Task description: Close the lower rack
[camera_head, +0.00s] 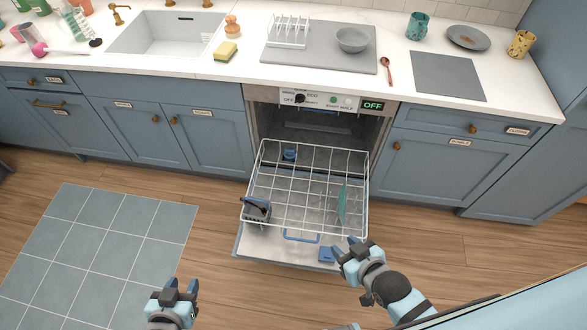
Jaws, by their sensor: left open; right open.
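The lower rack (300,188) is a white wire rack, pulled out of the dishwasher (318,125) above its lowered door (270,247). A blue handle (301,236) is at the rack's front edge. The rack holds a dark grey basket (257,209) at front left, an upright teal plate (343,203) at right and a small blue cup (289,154) at the back. My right gripper (346,246) is open, close to the rack's front right corner; I cannot tell whether it touches. My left gripper (182,285) is open and empty, left of the door and well apart from the rack.
A blue piece (326,254) sits on the door near my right gripper. Blue cabinets (210,138) flank the dishwasher. The counter (230,72) holds a sink, sponge, drying mat, bowl and cups. A tiled mat (105,240) lies on the open floor at left.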

